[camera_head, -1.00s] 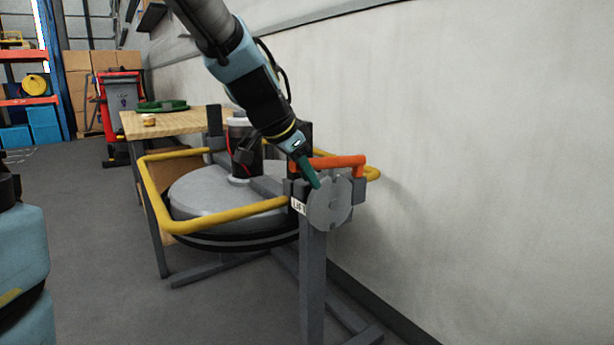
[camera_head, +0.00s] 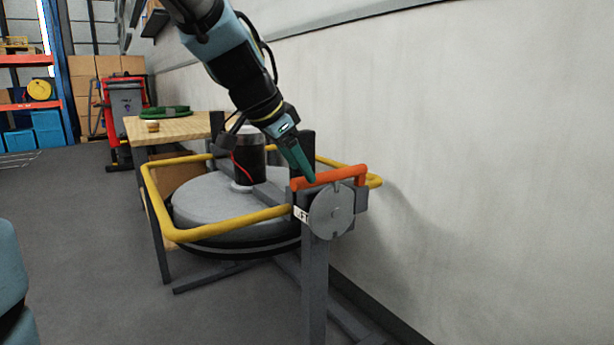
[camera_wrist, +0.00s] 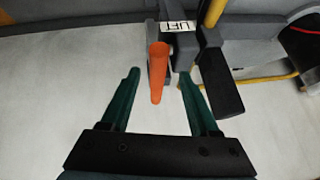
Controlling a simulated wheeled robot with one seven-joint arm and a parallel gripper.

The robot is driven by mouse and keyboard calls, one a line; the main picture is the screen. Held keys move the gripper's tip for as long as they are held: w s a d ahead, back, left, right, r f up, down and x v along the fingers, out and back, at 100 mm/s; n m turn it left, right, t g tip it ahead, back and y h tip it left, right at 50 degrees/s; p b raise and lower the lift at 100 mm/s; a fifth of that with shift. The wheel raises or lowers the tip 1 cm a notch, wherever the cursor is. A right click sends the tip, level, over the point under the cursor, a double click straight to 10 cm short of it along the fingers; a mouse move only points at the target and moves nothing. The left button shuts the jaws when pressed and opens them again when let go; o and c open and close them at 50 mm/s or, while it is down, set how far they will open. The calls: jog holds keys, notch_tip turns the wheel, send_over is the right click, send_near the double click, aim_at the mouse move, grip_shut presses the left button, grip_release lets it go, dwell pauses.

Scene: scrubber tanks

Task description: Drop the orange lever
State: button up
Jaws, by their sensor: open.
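The orange lever (camera_head: 330,176) runs roughly level across the top of a grey round plate (camera_head: 331,211) on a grey post. A white label reading LIFT (camera_wrist: 177,26) is beside it. In the wrist view the orange lever (camera_wrist: 157,70) points toward me, between the two green fingers. My gripper (camera_head: 308,178) is open at the lever; in the wrist view my gripper (camera_wrist: 158,75) has one finger on each side of the lever, with gaps visible. Whether a finger touches the lever I cannot tell.
A yellow rail (camera_head: 215,230) surrounds a round grey tank lid (camera_head: 205,198) just left of the post. The white wall (camera_head: 480,170) is close on the right. A wooden table (camera_head: 180,127) stands behind. The floor at left is open.

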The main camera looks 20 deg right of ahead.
jog(key=shift+p+v, duration=0.3)
jog(key=shift+v, duration=2.05)
jog(key=a+f+n+g+y, duration=0.1)
jog(key=a+f+n+y, duration=0.2)
jog(key=a+f+n, duration=0.8)
jog(key=a+f+n+g+y, duration=0.1)
jog(key=a+f+n+y, duration=0.25)
jog(key=a+f, duration=0.9)
jog(key=a+r+p, duration=0.1)
jog(key=r+p, duration=1.3)
jog(key=r, duration=0.1)
jog(key=a+r+n+p, duration=0.1)
jog(key=a+r+p, duration=0.1)
jog(key=r+p, duration=1.2)
jog(key=shift+s+a+r, duration=0.25)
jog(key=shift+s+r, duration=0.25)
jog(key=shift+r, duration=0.3)
